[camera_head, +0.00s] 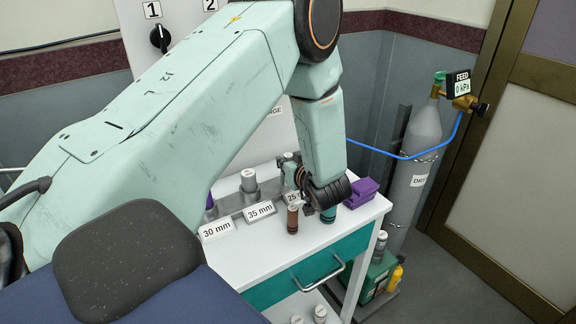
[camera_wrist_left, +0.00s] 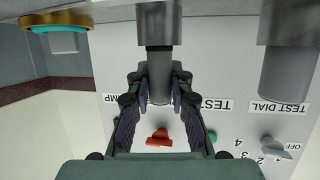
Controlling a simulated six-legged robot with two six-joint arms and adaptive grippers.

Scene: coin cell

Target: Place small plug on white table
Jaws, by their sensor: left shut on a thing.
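My left gripper (camera_head: 310,195) is low over the back of the white table (camera_head: 262,243). In the left wrist view its fingers (camera_wrist_left: 158,105) are closed around a grey metal cylinder (camera_wrist_left: 159,86), which appears to be the small plug. In the head view the gripper and arm hide most of what is held. My right gripper is not in view.
Labels "30 mm" (camera_head: 216,229) and "35 mm" (camera_head: 260,211) front a rack, with a grey plug (camera_head: 249,181) behind. Purple blocks (camera_head: 362,190) lie at the right edge. The table's front area is clear. A drawer handle (camera_head: 322,274) sticks out. A gas cylinder (camera_head: 416,160) stands right.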

